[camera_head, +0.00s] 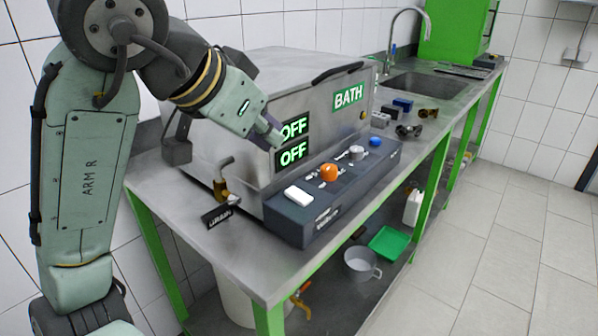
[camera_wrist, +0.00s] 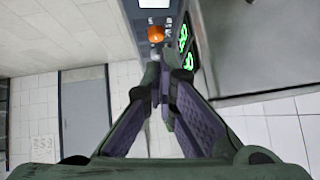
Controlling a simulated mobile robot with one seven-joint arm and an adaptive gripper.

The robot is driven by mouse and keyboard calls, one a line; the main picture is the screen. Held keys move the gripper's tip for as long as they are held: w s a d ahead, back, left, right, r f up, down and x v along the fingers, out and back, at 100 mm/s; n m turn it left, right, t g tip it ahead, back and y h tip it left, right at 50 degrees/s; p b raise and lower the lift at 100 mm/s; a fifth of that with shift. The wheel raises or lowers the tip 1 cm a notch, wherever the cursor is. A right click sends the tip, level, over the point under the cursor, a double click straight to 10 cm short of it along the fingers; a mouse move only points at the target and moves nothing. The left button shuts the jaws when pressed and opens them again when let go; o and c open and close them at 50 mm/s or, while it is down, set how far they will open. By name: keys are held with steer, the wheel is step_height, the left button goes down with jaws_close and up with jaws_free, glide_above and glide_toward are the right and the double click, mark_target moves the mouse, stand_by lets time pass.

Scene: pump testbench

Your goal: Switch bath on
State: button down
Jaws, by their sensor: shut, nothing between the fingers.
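The bath (camera_head: 240,125) is a steel box with a lid and a green BATH label (camera_head: 348,97), standing on the steel bench. Two green displays (camera_head: 293,153) on its front both read OFF. The control panel (camera_head: 290,217) below carries a white rocker-like block (camera_head: 298,195), an orange knob (camera_head: 329,172), a grey knob (camera_head: 356,153) and a blue knob (camera_head: 375,141). My gripper (camera_head: 274,141) is shut and empty, in front of the displays and above the panel in the head view. In the wrist view my gripper (camera_wrist: 161,95) points toward the panel, with the orange knob (camera_wrist: 156,34) beyond its fingertips.
A drain tap (camera_head: 221,182) with a small black label sits at the bath's left side. Small fittings (camera_head: 408,131) and a sink (camera_head: 425,85) lie farther right on the bench. A metal pot (camera_head: 361,262) and green tray (camera_head: 388,242) are below. The floor at right is clear.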

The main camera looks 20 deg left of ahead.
steer(key=shift+s+f, duration=0.1)
stand_by(0.3)
steer(key=p, duration=0.1)
glide_above(294, 196)
steer(key=f, duration=0.4)
steer(key=s+f, duration=0.1)
steer(key=f, duration=0.1)
steer(key=shift+d+f, duration=0.1)
steer(key=shift+d, duration=0.1)
steer(key=f, duration=0.1)
steer(key=w+f, duration=0.1)
steer(key=f, duration=0.1)
steer(key=shift+a+f+p, duration=0.15)
steer(key=shift+f+p, duration=0.15)
steer(key=shift+f, duration=0.55)
